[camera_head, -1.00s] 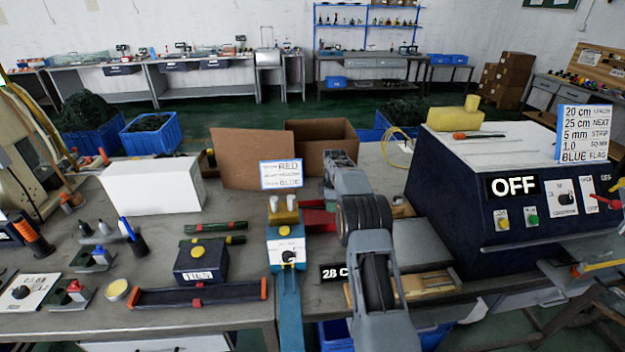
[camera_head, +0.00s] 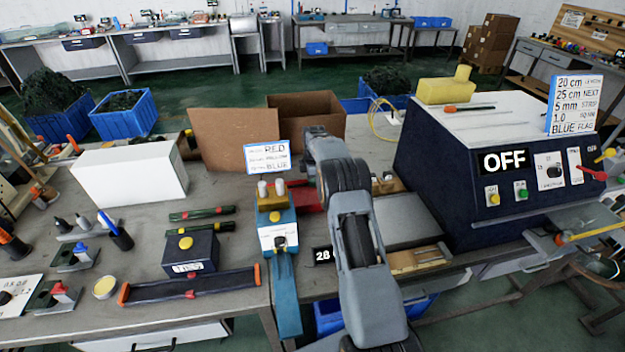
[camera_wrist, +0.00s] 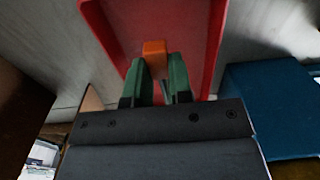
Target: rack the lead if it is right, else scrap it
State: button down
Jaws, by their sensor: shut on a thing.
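In the wrist view the two green fingers of my gripper (camera_wrist: 157,85) are close together, with a small orange piece (camera_wrist: 154,50) at their tips. It may be part of the lead; the rest of what is held is hidden. A red tray (camera_wrist: 213,25) lies under and around the fingertips. In the head view my grey arm hides the gripper, and a bit of the red tray (camera_head: 308,198) shows left of the arm. A sign with RED and BLUE lines (camera_head: 268,156) stands behind.
A blue unit with two pale-topped posts (camera_head: 277,230) stands just left of my arm. The dark blue machine (camera_head: 470,185) showing OFF stands at right. A cardboard box (camera_head: 235,138) is behind, a white box (camera_head: 130,176) at left. A dark long tray (camera_head: 190,286) lies in front.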

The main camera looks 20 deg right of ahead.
aim_at(313, 197)
jog(key=shift+f+b, duration=1.85)
jog(key=shift+f, duration=1.45)
jog(key=c, duration=0.9)
grip_release()
jog(key=shift+c, duration=0.2)
notch_tip(313, 197, up, 14)
jog(key=shift+d+f, duration=0.1)
jog(key=shift+s+d, duration=0.1)
